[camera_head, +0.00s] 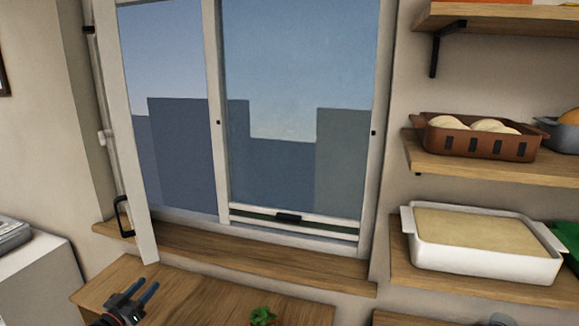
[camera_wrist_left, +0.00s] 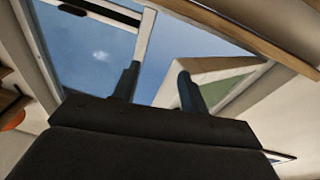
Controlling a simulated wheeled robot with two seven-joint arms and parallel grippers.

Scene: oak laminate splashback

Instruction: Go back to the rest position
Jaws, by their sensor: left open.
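My left gripper (camera_head: 142,293) shows at the bottom left of the head view, in front of the wooden counter. Its two dark fingers are apart with nothing between them. In the left wrist view the same gripper (camera_wrist_left: 157,88) has its fingers spread, with the window glass and frame beyond them. My right gripper is not in either view.
A window (camera_head: 219,120) has a wooden sill (camera_head: 240,255); a frame at its left carries a black handle (camera_head: 124,216). Wooden shelves at right hold a brown basket (camera_head: 478,143) and a white dish (camera_head: 480,262). A green plant (camera_head: 262,316) stands near my left gripper.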

